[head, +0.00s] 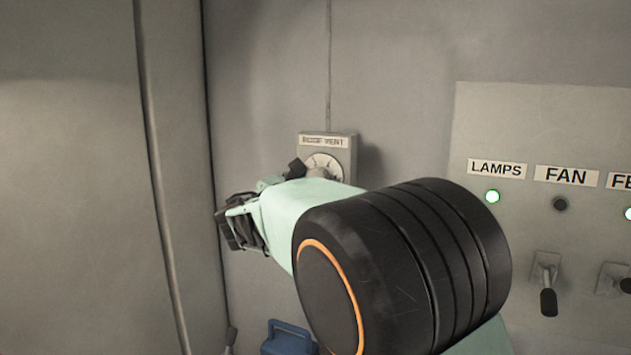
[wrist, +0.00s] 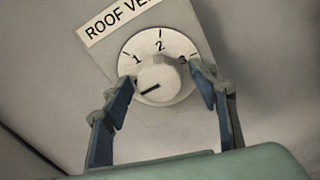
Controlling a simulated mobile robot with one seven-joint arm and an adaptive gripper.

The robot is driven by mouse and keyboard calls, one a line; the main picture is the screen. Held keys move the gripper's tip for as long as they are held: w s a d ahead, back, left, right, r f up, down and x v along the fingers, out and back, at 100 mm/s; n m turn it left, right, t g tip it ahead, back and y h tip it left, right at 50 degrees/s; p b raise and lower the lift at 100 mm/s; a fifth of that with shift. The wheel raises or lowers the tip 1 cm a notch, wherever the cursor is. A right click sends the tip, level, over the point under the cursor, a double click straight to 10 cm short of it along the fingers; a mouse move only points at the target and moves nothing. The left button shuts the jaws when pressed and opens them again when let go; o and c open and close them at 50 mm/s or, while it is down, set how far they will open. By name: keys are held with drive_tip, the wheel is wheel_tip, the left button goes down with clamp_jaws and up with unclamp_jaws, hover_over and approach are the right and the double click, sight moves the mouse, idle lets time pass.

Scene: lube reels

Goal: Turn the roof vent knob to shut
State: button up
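The roof vent knob (wrist: 157,74) is a pale round knob on a white dial on the wall, under a "ROOF VENT" label. The dial shows 1, 2 and 3 in the wrist view. The knob's black pointer mark points to the lower left, below the 1; no number shows there. My gripper (wrist: 162,72) is open, with one blue-grey finger on each side of the knob over the dial. I cannot tell whether either finger touches it. In the head view the vent box (head: 347,143) shows, but my arm hides part of its dial (head: 322,161).
To the right is a switch panel (head: 500,120) labelled LAMPS and FAN, with lights and toggle levers (head: 548,300). A blue object (head: 288,338) is low below my arm. A vertical wall edge (head: 160,170) stands at left. A thin conduit (head: 329,60) runs up from the box.

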drive_tip(key=v, duration=1.2)
